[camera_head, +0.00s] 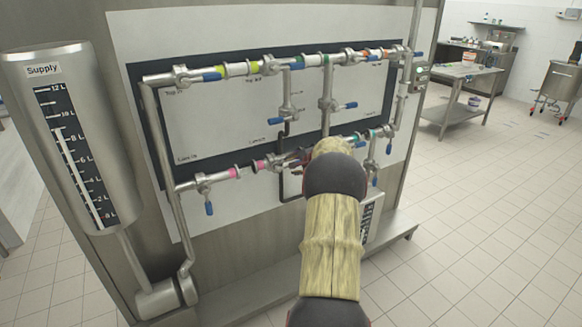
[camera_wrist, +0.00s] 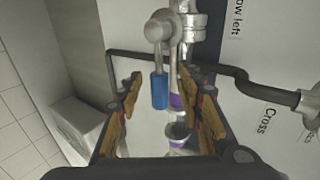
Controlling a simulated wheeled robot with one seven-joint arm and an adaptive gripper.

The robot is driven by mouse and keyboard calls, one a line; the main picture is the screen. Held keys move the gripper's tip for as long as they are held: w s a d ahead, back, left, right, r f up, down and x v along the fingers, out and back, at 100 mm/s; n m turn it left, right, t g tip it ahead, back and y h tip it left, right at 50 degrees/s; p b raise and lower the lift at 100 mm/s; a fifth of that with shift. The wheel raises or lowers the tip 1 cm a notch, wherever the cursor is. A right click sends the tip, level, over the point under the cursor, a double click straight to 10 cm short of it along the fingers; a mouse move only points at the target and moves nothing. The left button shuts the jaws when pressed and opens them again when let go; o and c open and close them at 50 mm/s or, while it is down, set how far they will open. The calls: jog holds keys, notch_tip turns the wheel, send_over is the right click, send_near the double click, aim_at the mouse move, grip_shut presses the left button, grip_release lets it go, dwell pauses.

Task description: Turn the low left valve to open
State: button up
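In the wrist view, a valve with a blue handle (camera_wrist: 159,90) sits beside a label ending in "ow left". The handle lies along the pipe (camera_wrist: 176,102), which has purple bands. My gripper (camera_wrist: 168,95) is open, with one finger on each side of the handle and pipe. No contact is visible. In the head view, my arm hides my gripper and most of the low left valve (camera_head: 293,158), on the lower pipe row.
The Supply tank (camera_head: 75,135) stands left of the panel (camera_head: 225,125). Another lower valve's blue handle (camera_head: 209,208) hangs down at left. In the wrist view, a dark bent tube (camera_wrist: 232,74) runs close to the right finger. Open tiled floor lies right.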

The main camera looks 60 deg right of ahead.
jog(key=v, duration=0.8)
jog(key=shift+s+a, duration=0.15)
jog(key=shift+s, duration=0.15)
jog(key=shift+r, duration=0.15)
